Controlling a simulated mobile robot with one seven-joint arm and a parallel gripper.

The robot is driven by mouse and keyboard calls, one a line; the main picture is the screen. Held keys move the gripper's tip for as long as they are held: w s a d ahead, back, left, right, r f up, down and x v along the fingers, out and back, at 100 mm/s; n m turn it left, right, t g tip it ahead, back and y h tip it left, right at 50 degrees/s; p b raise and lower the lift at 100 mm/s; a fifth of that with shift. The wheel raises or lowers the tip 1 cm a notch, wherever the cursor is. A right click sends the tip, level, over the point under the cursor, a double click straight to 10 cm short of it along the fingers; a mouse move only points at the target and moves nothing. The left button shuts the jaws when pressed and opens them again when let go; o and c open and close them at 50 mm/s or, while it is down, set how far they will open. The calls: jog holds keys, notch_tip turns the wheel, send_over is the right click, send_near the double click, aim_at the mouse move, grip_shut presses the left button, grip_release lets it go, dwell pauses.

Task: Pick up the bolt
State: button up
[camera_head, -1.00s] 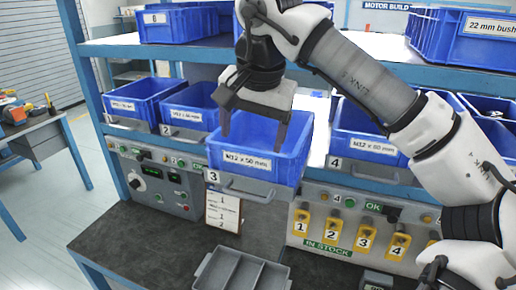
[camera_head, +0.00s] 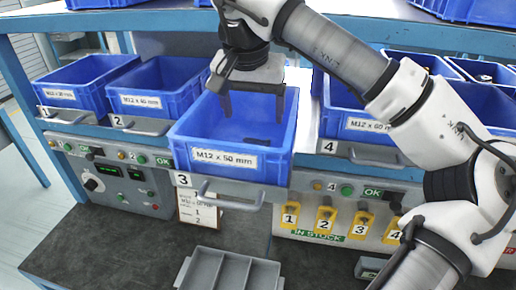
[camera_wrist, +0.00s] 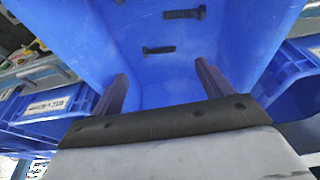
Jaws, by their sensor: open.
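Two dark bolts lie on the floor of the blue bin labelled M12 x 50 mm (camera_head: 222,158), which stands in slot 3. In the wrist view the upper bolt (camera_wrist: 184,14) and the lower bolt (camera_wrist: 159,50) lie apart, both roughly crosswise. In the head view a dark bolt (camera_head: 262,140) shows faintly inside the bin. My gripper (camera_head: 252,120) is open and points down into the bin. Its two fingers (camera_wrist: 160,85) stand wide apart with nothing between them, and both bolts lie beyond the fingertips in the wrist view.
Blue bins 1 (camera_head: 85,82) and 2 (camera_head: 160,85) stand to the left, and bin 4 (camera_head: 365,125) to the right. A grey divided tray (camera_head: 228,272) sits on the dark bench below. Yellow numbered tags (camera_head: 325,220) hang at the right. The bin walls surround my fingers closely.

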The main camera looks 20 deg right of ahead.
aim_at(256, 140)
jog(key=shift+b+x, duration=2.4)
jog(key=shift+x, duration=1.2)
jog(key=shift+r, duration=0.1)
jog(key=c, duration=1.1)
